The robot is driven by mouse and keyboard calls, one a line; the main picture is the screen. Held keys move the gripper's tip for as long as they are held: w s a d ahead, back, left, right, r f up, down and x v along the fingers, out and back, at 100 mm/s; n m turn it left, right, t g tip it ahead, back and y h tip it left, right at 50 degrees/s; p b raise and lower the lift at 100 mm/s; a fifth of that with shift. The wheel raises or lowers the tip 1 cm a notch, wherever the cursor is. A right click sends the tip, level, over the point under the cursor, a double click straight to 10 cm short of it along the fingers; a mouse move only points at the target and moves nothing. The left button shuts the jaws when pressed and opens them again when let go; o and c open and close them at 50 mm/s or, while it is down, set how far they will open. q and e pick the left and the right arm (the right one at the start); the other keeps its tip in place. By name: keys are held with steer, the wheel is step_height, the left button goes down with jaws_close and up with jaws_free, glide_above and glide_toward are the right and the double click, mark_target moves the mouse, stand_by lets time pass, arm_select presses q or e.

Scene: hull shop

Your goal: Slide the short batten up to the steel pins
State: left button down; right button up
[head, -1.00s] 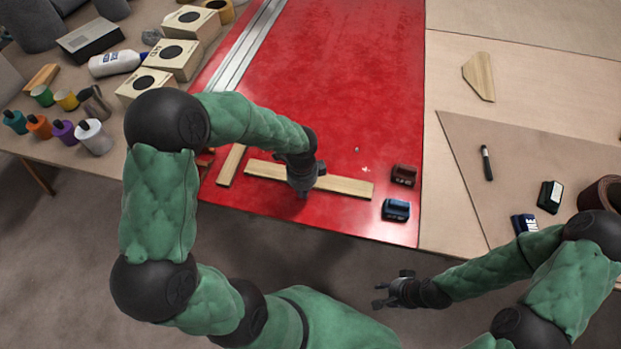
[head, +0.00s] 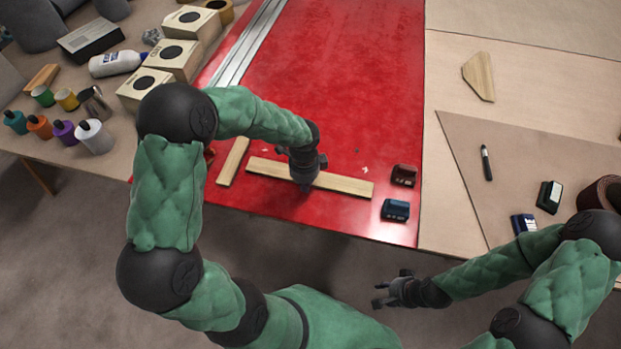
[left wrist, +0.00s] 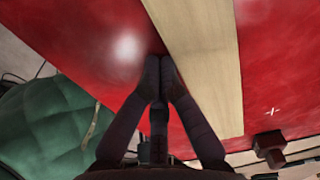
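Two pale wood battens lie on the red table top. The shorter batten (head: 233,161) lies slantwise at the left. A longer batten (head: 345,183) lies crosswise to its right, and shows large in the left wrist view (left wrist: 205,60). My left gripper (head: 304,186) is down at the near long edge of the longer batten. In the left wrist view its fingers (left wrist: 160,66) are together, with nothing between them, right beside that edge; I cannot tell if they touch it. My right gripper (head: 390,289) is open and empty, off the table's front. I cannot make out the steel pins.
A dark red block (head: 404,175) and a blue block (head: 396,210) stand right of the longer batten. A metal rail (head: 240,55) runs along the red top's left. Bottles, jars and boxes crowd the left table. The red top beyond the battens is mostly clear.

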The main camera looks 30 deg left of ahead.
arm_select(q)
steer(key=shift+w+a, duration=0.25)
steer(key=shift+w, duration=0.8)
steer(key=shift+w, duration=0.2)
steer(key=shift+w+a+p, duration=0.25)
steer(key=shift+w+p, duration=0.05)
steer(key=shift+w, duration=0.7)
steer(key=shift+w, duration=0.1)
steer(key=shift+w+a, duration=0.25)
steer(key=shift+w, duration=0.6)
steer(key=shift+w, duration=0.1)
steer(key=shift+w+a+p, duration=0.2)
steer(key=shift+w+a, duration=0.05)
steer(key=shift+w, duration=0.75)
steer(key=shift+w+a+p, duration=0.15)
steer(key=shift+w+a, duration=0.1)
steer(key=shift+w, duration=0.75)
steer(key=shift+s+r, duration=0.1)
steer(key=shift+s, duration=0.05)
